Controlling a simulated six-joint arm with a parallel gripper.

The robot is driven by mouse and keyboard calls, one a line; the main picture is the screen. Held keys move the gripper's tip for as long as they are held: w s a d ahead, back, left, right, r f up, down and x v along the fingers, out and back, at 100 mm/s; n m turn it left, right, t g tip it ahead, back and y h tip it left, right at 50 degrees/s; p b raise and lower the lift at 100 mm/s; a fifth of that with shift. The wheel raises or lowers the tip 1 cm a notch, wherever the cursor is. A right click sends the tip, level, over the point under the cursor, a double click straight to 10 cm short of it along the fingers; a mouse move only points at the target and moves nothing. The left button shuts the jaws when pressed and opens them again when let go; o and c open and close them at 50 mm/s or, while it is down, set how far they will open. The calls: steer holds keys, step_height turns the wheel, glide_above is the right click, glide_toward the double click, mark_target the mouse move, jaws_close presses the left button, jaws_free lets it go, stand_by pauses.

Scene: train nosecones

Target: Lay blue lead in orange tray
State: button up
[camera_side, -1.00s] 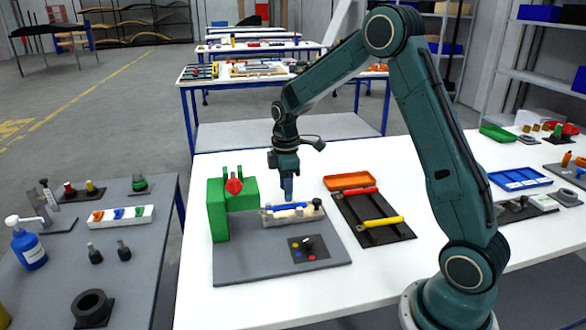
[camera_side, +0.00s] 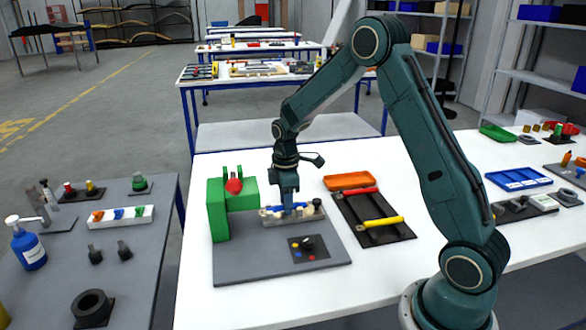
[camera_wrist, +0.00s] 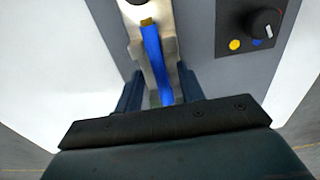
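The blue lead (camera_side: 272,209) lies along a pale holder (camera_side: 308,214) on the grey board. In the wrist view the blue lead (camera_wrist: 153,52) has a brass-coloured tip and runs down between my fingers. My gripper (camera_side: 288,210) is lowered over the holder and hides part of the lead. In the wrist view my gripper (camera_wrist: 160,92) is open, with one finger on each side of the lead and holder and gaps between. The orange tray (camera_side: 347,181) stands on the white table to the right, behind the dark rack; its inside looks empty.
A knob panel (camera_side: 308,248) is in front. A dark rack (camera_side: 372,228) with red and yellow bars lies to the right. A blue tray (camera_side: 520,179) is farther right.

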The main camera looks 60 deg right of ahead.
jaws_close()
steer(key=shift+r, duration=0.15)
steer(key=shift+r, duration=1.7)
steer(key=s+a, duration=1.2)
steer(key=shift+s+a, duration=0.4)
